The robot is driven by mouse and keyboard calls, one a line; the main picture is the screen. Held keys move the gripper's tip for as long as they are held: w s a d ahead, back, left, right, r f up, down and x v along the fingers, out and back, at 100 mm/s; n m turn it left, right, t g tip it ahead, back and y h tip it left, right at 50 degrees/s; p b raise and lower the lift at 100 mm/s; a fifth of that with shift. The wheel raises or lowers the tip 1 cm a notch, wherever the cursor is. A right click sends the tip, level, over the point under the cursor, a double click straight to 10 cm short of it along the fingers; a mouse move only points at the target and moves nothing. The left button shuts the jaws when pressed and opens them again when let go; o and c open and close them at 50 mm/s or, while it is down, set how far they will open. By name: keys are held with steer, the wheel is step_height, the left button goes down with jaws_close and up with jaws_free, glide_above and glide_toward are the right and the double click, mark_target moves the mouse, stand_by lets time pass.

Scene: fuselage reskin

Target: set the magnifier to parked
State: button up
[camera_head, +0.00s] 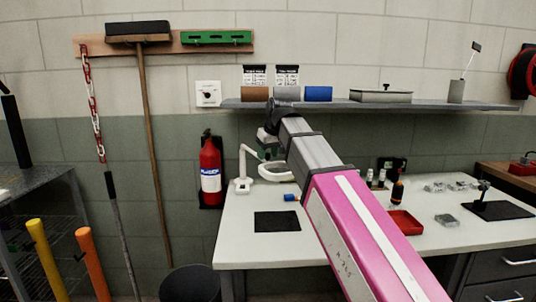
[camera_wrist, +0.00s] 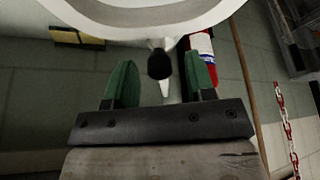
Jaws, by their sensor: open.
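The magnifier (camera_head: 276,173) is a white ring head on a white jointed arm, with its base (camera_head: 243,186) at the back left of the workbench. In the wrist view its white ring (camera_wrist: 130,24) fills the top, with a dark knob (camera_wrist: 159,64) below it. My gripper (camera_wrist: 160,75) has two green fingers, open, one on each side of the knob with gaps showing. In the head view my gripper (camera_head: 268,145) is just above and behind the ring, partly hidden by my arm. I cannot tell whether anything touches.
The workbench (camera_head: 240,235) holds a dark mat (camera_head: 277,222), a blue cylinder (camera_head: 291,198), a red tray (camera_head: 405,223) and small bottles. A shelf (camera_head: 440,105) hangs above. A red fire extinguisher (camera_head: 210,170) is on the wall left of the bench; a bin (camera_head: 190,284) stands below.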

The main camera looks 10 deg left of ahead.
steer(key=shift+f, duration=0.2)
jaws_close()
steer(key=w+d+n+g+y, duration=0.1)
steer(key=w+d+n, duration=0.3)
steer(key=w+d, duration=0.3)
steer(key=shift+w+n, duration=0.4)
steer(key=shift+w, duration=0.15)
jaws_free()
steer(key=shift+r, duration=0.1)
steer(key=v, duration=1)
steer(key=shift+d+r, duration=0.2)
steer(key=shift+r, duration=0.1)
